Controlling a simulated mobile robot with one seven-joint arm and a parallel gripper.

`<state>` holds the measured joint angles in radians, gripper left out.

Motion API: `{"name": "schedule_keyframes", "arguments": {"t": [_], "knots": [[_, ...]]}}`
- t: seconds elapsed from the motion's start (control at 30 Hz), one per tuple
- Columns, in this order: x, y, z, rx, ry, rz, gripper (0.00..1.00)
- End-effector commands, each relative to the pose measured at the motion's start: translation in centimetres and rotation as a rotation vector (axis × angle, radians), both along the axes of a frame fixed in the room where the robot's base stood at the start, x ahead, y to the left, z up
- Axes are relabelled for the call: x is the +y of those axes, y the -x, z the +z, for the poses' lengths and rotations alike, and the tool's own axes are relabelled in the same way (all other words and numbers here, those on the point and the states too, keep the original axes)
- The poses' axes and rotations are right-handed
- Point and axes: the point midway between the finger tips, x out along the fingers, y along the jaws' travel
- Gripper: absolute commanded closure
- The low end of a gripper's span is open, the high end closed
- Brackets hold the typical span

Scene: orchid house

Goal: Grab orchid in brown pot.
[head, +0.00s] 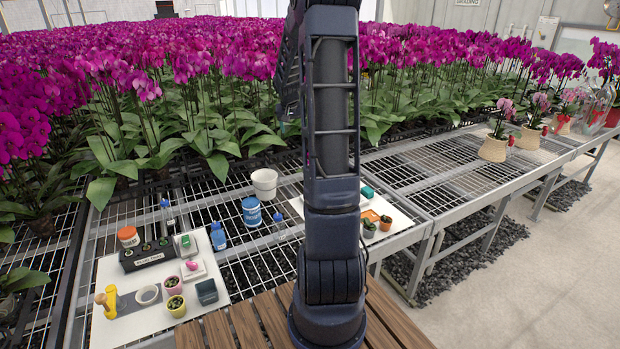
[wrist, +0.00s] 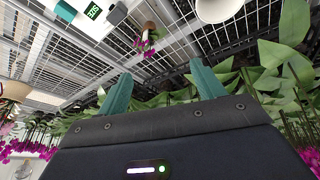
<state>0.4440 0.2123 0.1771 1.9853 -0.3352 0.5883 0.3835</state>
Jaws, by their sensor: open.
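In the wrist view a small brown pot (wrist: 149,29) with magenta orchid blooms (wrist: 146,45) appears near the top middle, over the wire mesh bench. I do not make out this pot in the head view, where my arm covers the middle. My gripper (wrist: 161,84) shows in the wrist view with two teal fingers spread wide and nothing between them. The brown pot is beyond the fingertips, apart from them. My gripper is out of sight in the head view.
A white pot (head: 264,184) and a blue tub (head: 251,212) stand on the mesh. White boards (head: 115,274) hold small pots and tools. Tan-potted orchids (head: 493,148) line the right bench (head: 440,185). Dense magenta orchids (head: 200,60) fill the back; leaves (wrist: 285,65) crowd near my fingers.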

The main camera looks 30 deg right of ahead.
Motion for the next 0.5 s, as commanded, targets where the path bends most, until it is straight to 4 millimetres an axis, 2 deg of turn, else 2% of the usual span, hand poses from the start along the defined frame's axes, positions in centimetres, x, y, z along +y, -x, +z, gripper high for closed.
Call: {"name": "schedule_keyframes", "arguments": {"t": [0.03, 0.2, 0.5], "knots": [[-1.2, -1.0, -1.4, 0.003, -0.006, -0.013, 0.32], [-4.9, -4.1, -5.4, -0.005, -0.025, -0.054, 0.32], [-11.0, -8.1, -12.9, -0.027, -0.066, -0.126, 0.32]]}}
